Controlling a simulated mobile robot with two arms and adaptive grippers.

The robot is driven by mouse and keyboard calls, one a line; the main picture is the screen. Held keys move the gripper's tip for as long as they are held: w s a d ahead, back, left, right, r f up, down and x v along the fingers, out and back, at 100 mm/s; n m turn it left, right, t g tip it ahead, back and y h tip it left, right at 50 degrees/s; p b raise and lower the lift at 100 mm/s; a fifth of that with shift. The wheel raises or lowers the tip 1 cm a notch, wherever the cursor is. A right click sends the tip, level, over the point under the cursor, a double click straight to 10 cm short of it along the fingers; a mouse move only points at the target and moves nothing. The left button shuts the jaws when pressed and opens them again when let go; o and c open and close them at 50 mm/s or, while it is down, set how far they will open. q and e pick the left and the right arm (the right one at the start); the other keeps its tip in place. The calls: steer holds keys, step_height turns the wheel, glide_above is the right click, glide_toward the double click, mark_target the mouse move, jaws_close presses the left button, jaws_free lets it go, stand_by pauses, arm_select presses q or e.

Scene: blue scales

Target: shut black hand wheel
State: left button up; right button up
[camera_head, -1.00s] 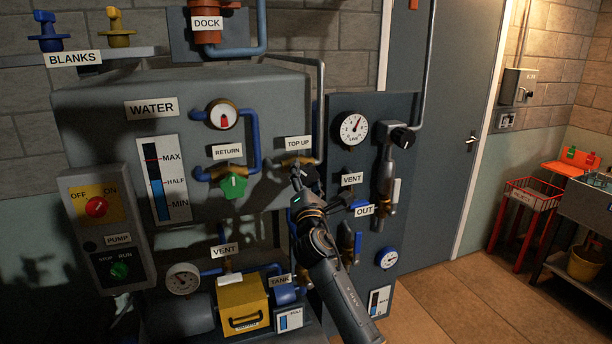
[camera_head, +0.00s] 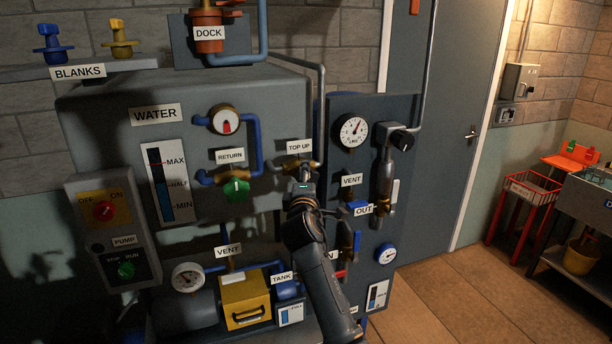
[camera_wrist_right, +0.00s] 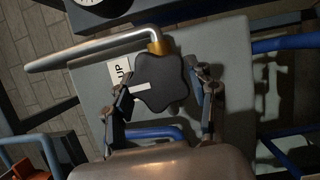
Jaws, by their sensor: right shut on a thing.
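The black hand wheel (camera_wrist_right: 158,82) is a dark lobed knob with a white bar mark, seen face-on in the right wrist view. It sits below the TOP UP label (camera_head: 299,146) in the head view, where my gripper mostly hides it. A brass fitting (camera_wrist_right: 158,47) joins it to a grey pipe. My right gripper (camera_wrist_right: 163,90) has one finger on each side of the wheel and is shut on it. In the head view the right gripper (camera_head: 305,180) points straight at the valve. My left gripper is not in view.
A green wheel (camera_head: 237,190) under RETURN is close to the left. A dark panel (camera_head: 345,105) with a gauge, VENT and OUT valves stands to the right. The yellow box (camera_head: 246,300) and blue TANK piping lie below. Open floor is at the right.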

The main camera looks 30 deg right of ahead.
steer(key=shift+m, duration=0.3)
steer(key=o, duration=1.2)
steer(key=shift+s, duration=0.1)
steer(key=v, duration=1.1)
steer(key=shift+s+a+r, duration=0.1)
steer(key=shift+s+a, duration=0.2)
